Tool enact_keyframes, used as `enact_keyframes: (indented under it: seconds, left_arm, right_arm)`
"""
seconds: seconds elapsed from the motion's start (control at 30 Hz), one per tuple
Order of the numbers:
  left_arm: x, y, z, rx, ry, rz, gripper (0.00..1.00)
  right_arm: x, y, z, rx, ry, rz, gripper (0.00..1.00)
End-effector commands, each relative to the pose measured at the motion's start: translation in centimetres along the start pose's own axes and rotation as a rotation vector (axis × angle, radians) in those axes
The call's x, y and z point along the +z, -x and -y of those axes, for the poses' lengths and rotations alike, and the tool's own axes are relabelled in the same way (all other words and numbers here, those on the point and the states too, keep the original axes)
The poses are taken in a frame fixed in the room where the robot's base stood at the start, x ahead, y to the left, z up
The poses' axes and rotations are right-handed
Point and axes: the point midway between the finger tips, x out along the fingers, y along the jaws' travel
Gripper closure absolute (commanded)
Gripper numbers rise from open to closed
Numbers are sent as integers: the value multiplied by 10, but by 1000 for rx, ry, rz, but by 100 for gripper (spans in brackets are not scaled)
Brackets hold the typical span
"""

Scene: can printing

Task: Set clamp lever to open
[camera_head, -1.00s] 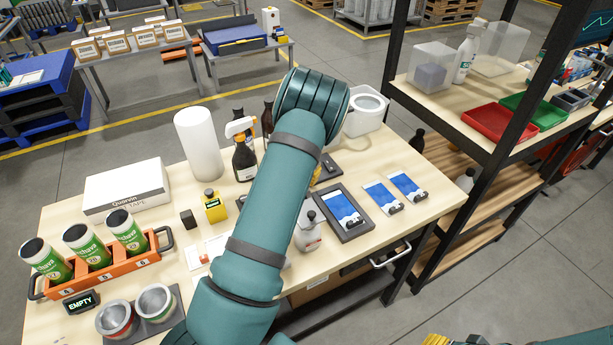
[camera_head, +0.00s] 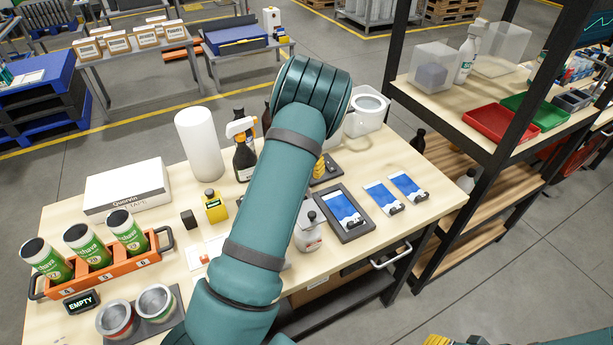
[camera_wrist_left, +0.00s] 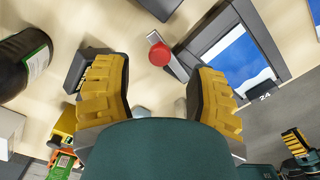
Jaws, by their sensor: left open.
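In the left wrist view, a small metal lever with a red round knob (camera_wrist_left: 159,53) shows just beyond and between the fingertips of my left gripper (camera_wrist_left: 156,75). I take it for the clamp lever. The yellow fingers are spread apart, with nothing gripped; whether either touches the knob I cannot tell. A dark plate (camera_wrist_left: 160,5) lies near the lever's far end. In the head view my left arm hides the lever, and only a bit of yellow finger shows beside the dark base (camera_head: 327,171). A small part of my right gripper (camera_head: 436,340) shows at the bottom edge.
A spray bottle (camera_head: 243,158) and white roll (camera_head: 198,145) stand left. An orange can carrier (camera_head: 100,272) stands at the table's left.

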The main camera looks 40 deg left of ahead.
Motion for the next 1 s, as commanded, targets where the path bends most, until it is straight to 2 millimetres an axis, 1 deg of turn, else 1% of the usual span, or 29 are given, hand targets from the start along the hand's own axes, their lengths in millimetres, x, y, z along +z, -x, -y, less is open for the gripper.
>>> enact_keyframes:
  seconds: [0.03, 0.2, 0.3, 0.4, 0.53, 0.8, 0.83, 0.87, 0.9, 0.93, 0.97, 1.0]
  left_arm:
    - [1, 13, 1, 0, -1, 5, 43]
    - [1, 46, 1, -1, 0, 3, 43]
    - [0, 60, 1, -1, 0, 2, 43]
    - [0, 70, 1, 0, -1, 0, 43]
    - [0, 77, 1, -1, 0, -1, 43]
    - [0, 78, 0, -1, 1, -1, 43]
    - [0, 78, 0, -1, 1, -1, 43]
    - [0, 78, 0, -1, 1, -1, 43]
    - [0, 78, 0, -1, 1, -1, 43]
    - [0, 78, 0, -1, 1, -1, 43]
    - [0, 78, 1, -1, 1, -1, 43]
    - [0, 78, 1, -1, 0, -1, 43]
  right_arm:
    - [0, 0, 0, 0, 0, 0, 53]
    - [0, 0, 0, 0, 0, 0, 53]
    - [0, 0, 0, 0, 0, 0, 53]
    - [0, 0, 0, 0, 0, 0, 53]
    - [0, 0, 0, 0, 0, 0, 53]
    - [0, 0, 0, 0, 0, 0, 53]
    - [0, 0, 0, 0, 0, 0, 58]
    - [0, 0, 0, 0, 0, 0, 68]
    - [0, 0, 0, 0, 0, 0, 82]
    - [0, 0, 0, 0, 0, 0, 93]
    - [0, 0, 0, 0, 0, 0, 100]
    - [0, 0, 0, 0, 0, 0, 100]
